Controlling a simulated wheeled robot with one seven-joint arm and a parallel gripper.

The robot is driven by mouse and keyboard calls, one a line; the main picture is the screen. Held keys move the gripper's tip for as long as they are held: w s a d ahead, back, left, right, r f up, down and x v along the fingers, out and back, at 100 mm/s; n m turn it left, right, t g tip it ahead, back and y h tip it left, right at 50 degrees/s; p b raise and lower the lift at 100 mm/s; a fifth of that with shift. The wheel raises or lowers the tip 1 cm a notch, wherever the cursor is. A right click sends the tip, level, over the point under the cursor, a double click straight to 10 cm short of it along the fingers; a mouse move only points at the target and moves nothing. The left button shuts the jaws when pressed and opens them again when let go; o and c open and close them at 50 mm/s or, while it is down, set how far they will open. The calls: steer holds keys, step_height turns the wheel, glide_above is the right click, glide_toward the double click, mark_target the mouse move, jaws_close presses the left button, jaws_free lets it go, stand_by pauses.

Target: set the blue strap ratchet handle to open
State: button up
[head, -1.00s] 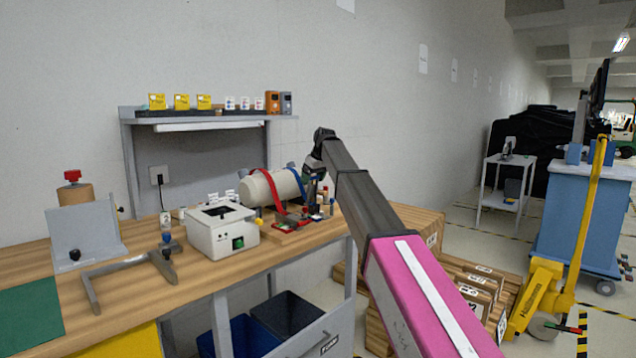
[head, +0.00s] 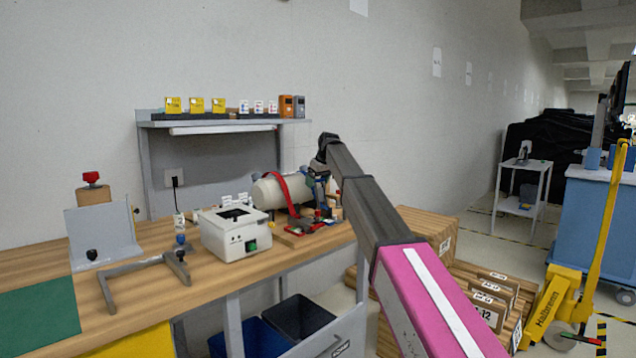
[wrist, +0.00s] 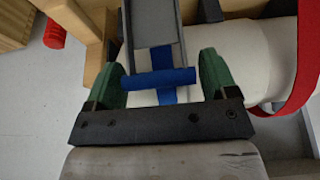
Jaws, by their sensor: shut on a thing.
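A white cylinder (head: 268,193) lies on the bench with a red strap (head: 284,190) around it. In the wrist view, a blue strap (wrist: 163,58) crosses the white cylinder (wrist: 252,50). The blue strap ratchet handle (wrist: 158,77) shows as a blue crossbar at the end of a grey metal frame (wrist: 152,22). My gripper (wrist: 160,66) has its green fingers on both ends of the crossbar and is shut on it. The handle's angle is unclear.
The red strap (wrist: 297,75) hangs close to the right in the wrist view. A white box device (head: 235,232) and a grey clamp frame (head: 140,265) stand left on the bench. A shelf (head: 215,124) is behind.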

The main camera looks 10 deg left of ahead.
steer(key=shift+a+f, duration=0.1)
steer(key=o, duration=1.2)
steer(key=v, duration=1)
steer(key=shift+r, duration=0.35)
